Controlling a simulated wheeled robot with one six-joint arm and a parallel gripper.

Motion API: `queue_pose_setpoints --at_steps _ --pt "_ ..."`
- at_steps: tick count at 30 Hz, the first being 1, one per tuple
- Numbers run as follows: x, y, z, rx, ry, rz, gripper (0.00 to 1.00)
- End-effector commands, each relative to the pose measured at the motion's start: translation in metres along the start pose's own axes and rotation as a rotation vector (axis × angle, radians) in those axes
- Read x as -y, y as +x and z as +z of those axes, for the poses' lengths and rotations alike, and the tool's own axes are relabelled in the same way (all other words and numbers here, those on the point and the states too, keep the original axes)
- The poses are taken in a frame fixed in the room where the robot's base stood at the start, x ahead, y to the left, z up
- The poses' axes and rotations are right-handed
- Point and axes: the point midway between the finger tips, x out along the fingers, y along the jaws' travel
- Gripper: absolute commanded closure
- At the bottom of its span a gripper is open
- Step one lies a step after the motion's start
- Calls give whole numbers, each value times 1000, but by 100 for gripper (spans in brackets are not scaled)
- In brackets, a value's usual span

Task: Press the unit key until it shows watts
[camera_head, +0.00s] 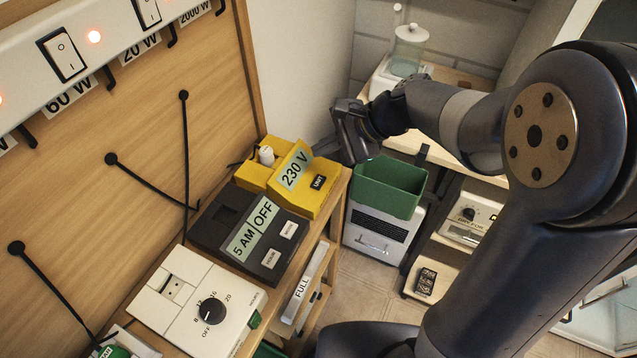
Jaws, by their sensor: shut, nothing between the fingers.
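The yellow meter (262,183) sits at the far end of the wooden bench on the left. Its display (295,168) reads "230 V". The dark unit key (318,182), labelled "UNIT", is on its face beside the display. A white plug (267,155) stands in the meter's socket. My gripper (350,140) is shut and empty, in the air to the right of the meter and apart from the key.
A black timer (212,224) reading "5 AM" and "OFF" and a white dial timer (177,318) stand nearer on the bench. A power strip with lit switches (62,52) runs above. A green bin (392,186) is below my gripper.

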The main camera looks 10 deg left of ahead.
Motion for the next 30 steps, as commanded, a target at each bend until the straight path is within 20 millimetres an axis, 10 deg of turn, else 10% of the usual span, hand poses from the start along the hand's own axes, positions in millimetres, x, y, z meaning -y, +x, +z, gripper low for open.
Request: queue_pose_setpoints --at_steps 13,30 --pt "-33 46 -33 0 2 0 100" --pt "-36 49 -36 0 1 0 100"
